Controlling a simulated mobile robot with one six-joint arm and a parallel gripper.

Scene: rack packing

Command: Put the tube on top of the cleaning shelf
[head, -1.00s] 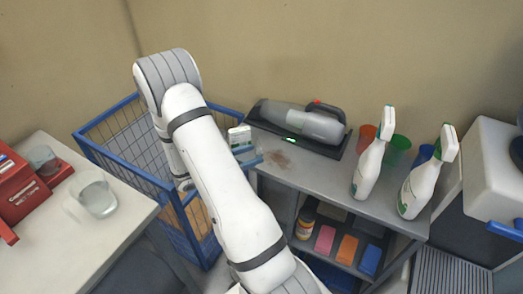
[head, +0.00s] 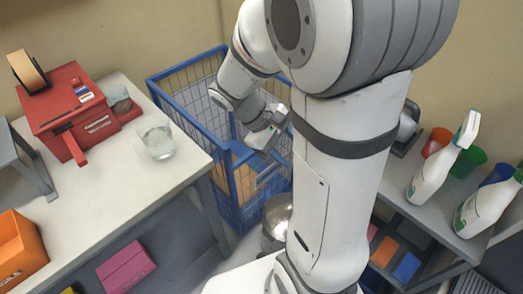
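My gripper (head: 268,172) hangs over the blue wire crate (head: 187,67), between the white table and the shelf. Its fingers are small and partly behind my arm, so I cannot tell whether they are open or shut or hold anything. I cannot make out a tube in the head view. The cleaning shelf (head: 425,215) is the grey shelf at the right. Two white spray bottles (head: 432,176) stand upright on its top, with red, green and blue cups behind. My arm hides the shelf's left part.
The white table (head: 103,190) at left carries a red box (head: 70,105) with a tape roll, a clear glass (head: 158,142) and an orange bin (head: 18,248). A pink box (head: 125,265) lies below. A metal bin (head: 277,215) stands beside the crate.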

